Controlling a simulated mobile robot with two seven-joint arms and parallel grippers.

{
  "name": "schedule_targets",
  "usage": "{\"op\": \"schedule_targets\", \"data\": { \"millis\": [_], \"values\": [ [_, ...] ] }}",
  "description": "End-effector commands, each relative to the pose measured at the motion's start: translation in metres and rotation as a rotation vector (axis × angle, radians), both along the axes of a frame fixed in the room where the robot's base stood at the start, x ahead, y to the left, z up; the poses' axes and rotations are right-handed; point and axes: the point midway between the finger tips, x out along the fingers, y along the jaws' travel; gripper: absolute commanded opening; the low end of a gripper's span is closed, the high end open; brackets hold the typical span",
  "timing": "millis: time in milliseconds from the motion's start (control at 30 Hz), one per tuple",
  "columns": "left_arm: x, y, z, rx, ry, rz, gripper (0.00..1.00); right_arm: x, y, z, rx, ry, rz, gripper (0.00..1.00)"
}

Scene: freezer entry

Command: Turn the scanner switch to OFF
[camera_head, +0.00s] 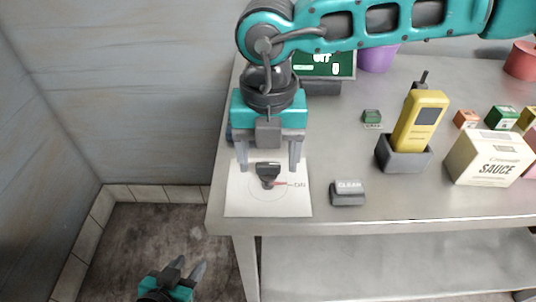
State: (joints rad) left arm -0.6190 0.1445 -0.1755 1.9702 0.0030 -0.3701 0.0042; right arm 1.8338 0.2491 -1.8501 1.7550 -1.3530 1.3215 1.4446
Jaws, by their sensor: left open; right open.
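The scanner switch (267,174) is a black knob on a white square plate (240,205) at the table's left front. Its red pointer points right, at the "ON" label (299,185). Any OFF label is not visible. My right gripper (268,168), whose arm reaches in from the right, points down over the plate. Its two fingers are open, one on each side of the knob, and appear apart from it. My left gripper (188,264) is low at the bottom, off the table's left front, open and empty.
A grey "CLEAN" block (348,192) sits right of the plate. A yellow handheld scanner (420,120) stands in a dark holder (404,160). A sauce box (489,158) and small boxes are further right. A green-screened display (325,64) and purple container (377,58) are behind.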

Motion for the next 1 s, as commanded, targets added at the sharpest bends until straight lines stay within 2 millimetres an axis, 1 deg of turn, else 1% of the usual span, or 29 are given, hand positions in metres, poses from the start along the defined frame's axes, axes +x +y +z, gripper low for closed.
{"op": "schedule_targets", "data": {
  "millis": [100, 333, 367, 900, 933, 1000],
  "values": [
    [0.0024, -0.0005, 0.0029, -0.002, -0.008, 0.0, 0.43, -0.0003, 0.0004, -0.0041, 0.001, 0.0, 0.001, 0.68],
    [0.0026, -0.0006, 0.0029, -0.001, -0.008, -0.001, 0.43, -0.0003, 0.0004, -0.0045, 0.001, 0.0, 0.001, 0.68],
    [0.0026, -0.0006, 0.0029, -0.001, -0.008, -0.001, 0.43, -0.0003, 0.0004, -0.0045, 0.001, 0.0, 0.001, 0.66],
    [0.0015, -0.0002, 0.001, 0.0, -0.005, -0.001, 0.43, -0.0002, 0.0002, -0.0042, 0.0, 0.0, 0.001, 0.14],
    [0.0015, -0.0002, 0.001, 0.0, -0.004, -0.001, 0.43, -0.0002, 0.0002, -0.0042, 0.0, 0.0, 0.001, 0.12],
    [0.0015, 0.0, 0.0007, 0.0, -0.004, -0.001, 0.43, -0.0002, 0.0002, -0.0042, 0.0, 0.0, 0.002, 0.12]
  ]
}}
